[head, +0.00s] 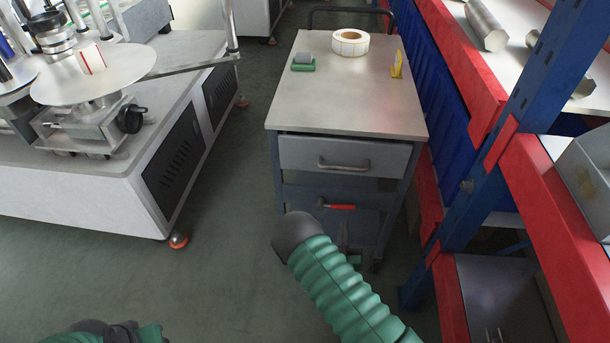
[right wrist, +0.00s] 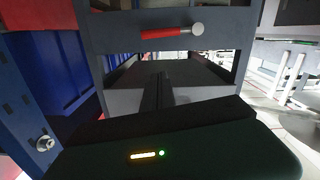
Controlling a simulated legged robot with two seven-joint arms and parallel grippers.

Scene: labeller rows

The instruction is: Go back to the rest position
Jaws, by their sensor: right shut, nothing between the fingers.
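My right arm comes in from the bottom right in the head view, with a green ribbed sleeve and a dark rounded joint. My right gripper (head: 343,236) shows small and dark in front of the lower part of the grey cart (head: 345,95), partly hidden by the sleeve. In the right wrist view the gripper's dark fingers (right wrist: 161,88) are shut with nothing between them, pointing at the cart's lower opening. Only a green and dark part of my left arm shows at the bottom left of the head view. The left gripper is out of view.
A red-handled tool (head: 337,206) is at the cart's lower front, also above the fingers in the right wrist view (right wrist: 170,33). A label roll (head: 350,41), a green-based block (head: 303,62) and a yellow item (head: 397,65) are on top. A blue-red rack (head: 495,165) stands close right; open floor lies left.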

